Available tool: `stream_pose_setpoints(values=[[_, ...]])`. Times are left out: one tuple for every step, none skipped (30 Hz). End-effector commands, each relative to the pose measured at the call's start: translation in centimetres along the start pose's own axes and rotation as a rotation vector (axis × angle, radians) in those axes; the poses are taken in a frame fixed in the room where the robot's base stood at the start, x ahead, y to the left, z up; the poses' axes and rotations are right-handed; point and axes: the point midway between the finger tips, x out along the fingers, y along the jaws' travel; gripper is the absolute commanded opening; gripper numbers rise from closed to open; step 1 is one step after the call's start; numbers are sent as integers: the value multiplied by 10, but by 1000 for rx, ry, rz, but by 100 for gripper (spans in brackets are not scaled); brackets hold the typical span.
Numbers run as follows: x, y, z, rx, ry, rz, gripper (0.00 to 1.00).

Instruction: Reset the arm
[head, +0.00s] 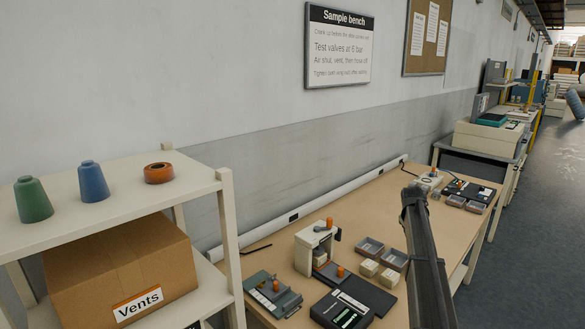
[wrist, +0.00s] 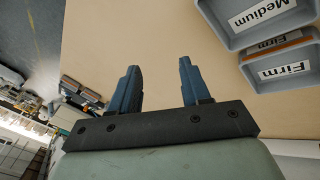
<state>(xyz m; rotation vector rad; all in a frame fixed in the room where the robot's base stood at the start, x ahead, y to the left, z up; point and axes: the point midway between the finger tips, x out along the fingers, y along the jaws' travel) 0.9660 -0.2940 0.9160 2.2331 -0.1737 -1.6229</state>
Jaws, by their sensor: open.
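My gripper (wrist: 158,66) shows in the wrist view, its two blue fingers apart with nothing between them. Behind the fingertips is bare tan bench top (wrist: 150,25). The fingers touch nothing that I can see. In the head view a dark link of my arm (head: 430,255) rises in front of the bench's right half; I cannot make out the gripper's fingers there.
In the wrist view, grey bins labelled Medium (wrist: 257,18) and Firm (wrist: 284,72) lie right of the fingers. In the head view, a white test stand (head: 309,250), small grey trays (head: 370,247) and a dark device (head: 345,308) crowd the bench. A shelf (head: 120,205) stands left.

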Motion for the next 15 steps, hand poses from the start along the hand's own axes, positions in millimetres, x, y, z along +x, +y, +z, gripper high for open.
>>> stream_pose_setpoints(values=[[14,21,25,2,-6,28,47],[22,32,37,-3,-9,46,47],[32,48,54,-7,-13,69,47],[39,59,66,-12,-16,87,47],[46,71,79,-16,-19,105,47],[54,86,96,-23,-24,129,47],[61,96,110,-29,-29,146,47],[67,107,124,-33,-33,163,47],[75,121,142,-43,-40,187,47],[80,130,156,-48,-46,202,47],[86,139,170,-56,-51,218,47],[92,151,188,-65,-59,238,47],[97,158,201,-72,-64,251,47],[102,164,214,-80,-71,264,47],[108,171,231,-88,-80,278,47]])
